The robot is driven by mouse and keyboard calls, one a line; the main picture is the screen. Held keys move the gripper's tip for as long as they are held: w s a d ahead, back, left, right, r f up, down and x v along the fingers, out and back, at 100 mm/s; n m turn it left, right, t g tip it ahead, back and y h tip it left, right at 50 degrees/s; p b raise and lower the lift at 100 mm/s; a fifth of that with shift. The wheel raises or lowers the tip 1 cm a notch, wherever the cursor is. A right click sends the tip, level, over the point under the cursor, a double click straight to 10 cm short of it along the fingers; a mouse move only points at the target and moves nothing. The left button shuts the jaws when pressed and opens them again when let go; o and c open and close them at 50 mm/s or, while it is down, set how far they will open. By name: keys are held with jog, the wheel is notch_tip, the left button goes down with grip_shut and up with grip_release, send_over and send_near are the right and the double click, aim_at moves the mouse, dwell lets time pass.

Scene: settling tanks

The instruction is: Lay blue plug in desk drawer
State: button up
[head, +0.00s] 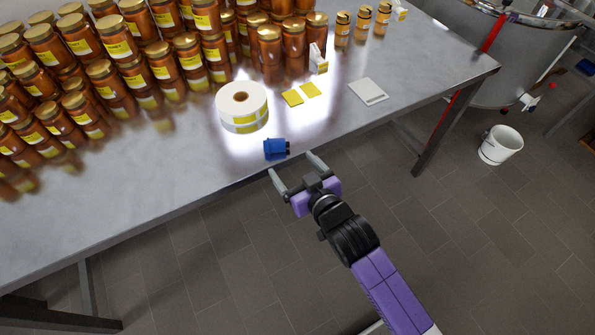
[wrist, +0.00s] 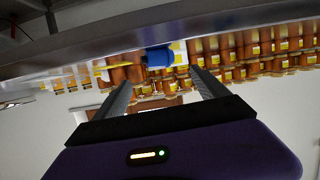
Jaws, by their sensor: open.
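The blue plug (head: 275,148) lies on the steel table (head: 190,185) close to its front edge, with a dark end pointing right. It also shows in the wrist view (wrist: 158,57), ahead of and between the fingers. My gripper (head: 296,165) is open and empty at the table's front edge, just short of the plug. Its fingers also show in the wrist view (wrist: 156,88). The fingers do not appear to touch the plug. I see no desk drawer in either view.
Many amber jars (head: 120,50) crowd the table's back and left. A label roll (head: 242,105), yellow labels (head: 301,94) and a white flat square (head: 368,91) lie behind the plug. A white bucket (head: 501,145) and a steel tank (head: 510,55) stand right. The front floor is clear.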

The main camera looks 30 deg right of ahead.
jog(key=s, duration=1.3)
jog(key=w+r+v, duration=0.1)
jog(key=r+v, duration=0.2)
jog(key=v, duration=1.9)
jog(key=shift+s+d, duration=0.2)
jog(key=shift+s, duration=0.15)
jog(key=shift+s+r, duration=0.3)
jog(key=shift+r, duration=0.1)
jog(key=shift+c, duration=0.2)
jog(key=shift+m, duration=0.3)
